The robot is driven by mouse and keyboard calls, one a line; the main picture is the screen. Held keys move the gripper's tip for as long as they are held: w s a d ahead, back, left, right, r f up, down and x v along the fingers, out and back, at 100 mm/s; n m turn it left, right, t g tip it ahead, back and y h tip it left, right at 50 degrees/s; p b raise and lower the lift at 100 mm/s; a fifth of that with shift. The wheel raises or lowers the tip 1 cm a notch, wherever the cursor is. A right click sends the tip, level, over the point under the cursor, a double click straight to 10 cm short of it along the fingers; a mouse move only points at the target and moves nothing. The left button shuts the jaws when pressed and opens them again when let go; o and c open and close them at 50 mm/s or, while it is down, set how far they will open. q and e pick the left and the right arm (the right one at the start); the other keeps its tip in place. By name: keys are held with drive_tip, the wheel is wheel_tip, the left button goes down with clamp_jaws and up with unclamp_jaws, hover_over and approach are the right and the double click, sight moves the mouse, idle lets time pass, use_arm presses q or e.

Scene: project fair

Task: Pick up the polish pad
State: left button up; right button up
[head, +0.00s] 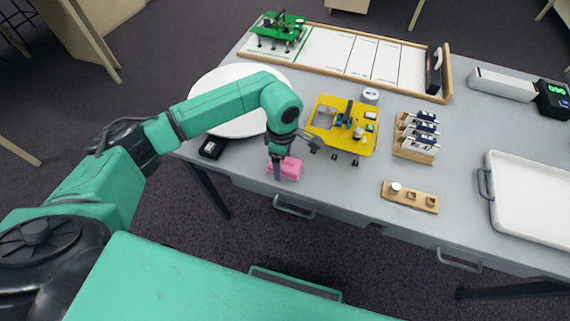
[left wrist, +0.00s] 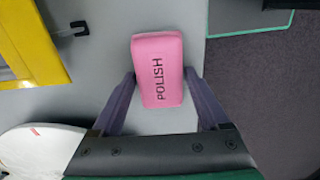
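The polish pad is a pink block lettered POLISH. In the head view the pad (head: 291,168) lies on the grey table near its front edge, partly hidden by my left gripper (head: 277,174). In the left wrist view the pad (left wrist: 158,70) lies between the two fingers of my left gripper (left wrist: 160,82). The fingers are spread, one on each side of the pad's near part. The left finger looks very close to the pad, and a gap shows at the right one. My right gripper is in neither view.
A yellow board with parts (head: 325,139) stands just right of the pad, and a round white disc (head: 205,92) lies behind my left arm. A small black box (head: 213,147) is to the left. A wooden block (head: 410,197) and white tray (head: 540,195) are farther right.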

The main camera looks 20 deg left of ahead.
sight(283, 162)
use_arm(q)
drive_tip(key=c, duration=0.8)
drive_tip(key=shift+r, duration=0.1)
drive_tip(key=shift+c, duration=0.2)
wheel_tip(283, 162, up, 20)
drive_tip(key=b, duration=0.1)
drive_tip(key=shift+b, duration=0.3)
